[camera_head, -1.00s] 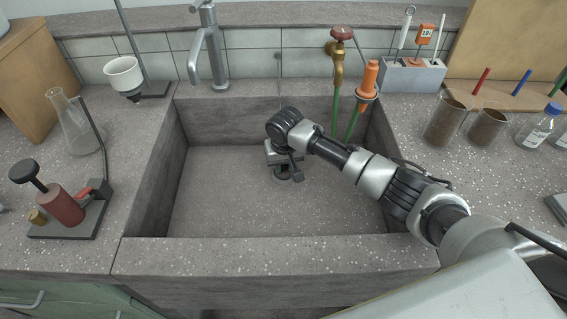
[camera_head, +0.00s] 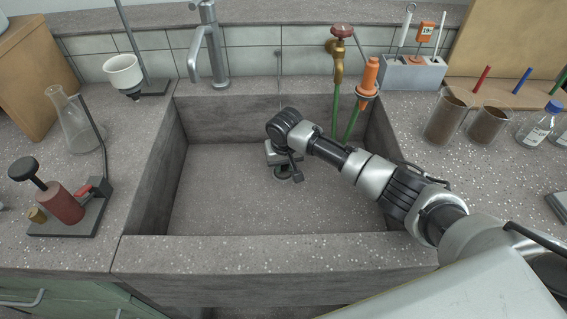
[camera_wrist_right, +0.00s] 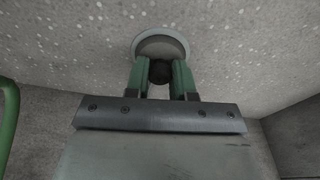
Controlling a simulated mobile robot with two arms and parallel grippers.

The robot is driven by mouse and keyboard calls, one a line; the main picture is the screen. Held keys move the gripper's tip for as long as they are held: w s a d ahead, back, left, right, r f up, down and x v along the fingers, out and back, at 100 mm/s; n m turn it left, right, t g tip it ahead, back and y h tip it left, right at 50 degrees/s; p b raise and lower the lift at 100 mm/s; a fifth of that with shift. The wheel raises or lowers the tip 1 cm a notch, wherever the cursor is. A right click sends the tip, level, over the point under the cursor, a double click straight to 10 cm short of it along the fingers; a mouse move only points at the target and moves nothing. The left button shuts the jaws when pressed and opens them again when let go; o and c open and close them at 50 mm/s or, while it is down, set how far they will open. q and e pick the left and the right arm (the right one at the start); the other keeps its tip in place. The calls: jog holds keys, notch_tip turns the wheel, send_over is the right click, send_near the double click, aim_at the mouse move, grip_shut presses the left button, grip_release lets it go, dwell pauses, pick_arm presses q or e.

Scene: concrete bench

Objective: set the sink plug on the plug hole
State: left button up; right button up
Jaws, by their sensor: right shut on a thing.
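My right gripper (camera_head: 283,169) is low in the stone sink, near its middle, pointing down. In the right wrist view its two green fingers (camera_wrist_right: 160,68) are shut on the dark round knob of the sink plug (camera_wrist_right: 160,73). Just beyond the fingertips is a round grey disc with a paler rim, which looks like the plug hole (camera_wrist_right: 184,42) with the plug at it. My wrist and fingers hide most of this in the head view. I cannot tell whether the plug is seated or slightly raised. My left gripper is not in view.
The sink (camera_head: 215,210) has high walls around my right arm; its floor is otherwise clear. A grey faucet (camera_head: 209,50) and a brass tap (camera_head: 339,65) with green hose stand behind. Glassware and a red-bodied device (camera_head: 60,203) stand left, brown-filled beakers (camera_head: 444,121) right.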

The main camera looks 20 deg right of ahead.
aim_at(284, 174)
jog(key=o, duration=1)
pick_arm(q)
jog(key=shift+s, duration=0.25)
pick_arm(e)
jog(key=shift+r, duration=0.3)
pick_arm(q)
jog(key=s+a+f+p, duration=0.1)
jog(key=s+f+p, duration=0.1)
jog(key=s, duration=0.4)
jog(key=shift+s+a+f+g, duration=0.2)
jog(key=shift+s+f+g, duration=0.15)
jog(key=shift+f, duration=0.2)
pick_arm(e)
notch_tip(284, 174, up, 10)
jog(key=s, duration=0.1)
jog(key=shift+s, duration=0.15)
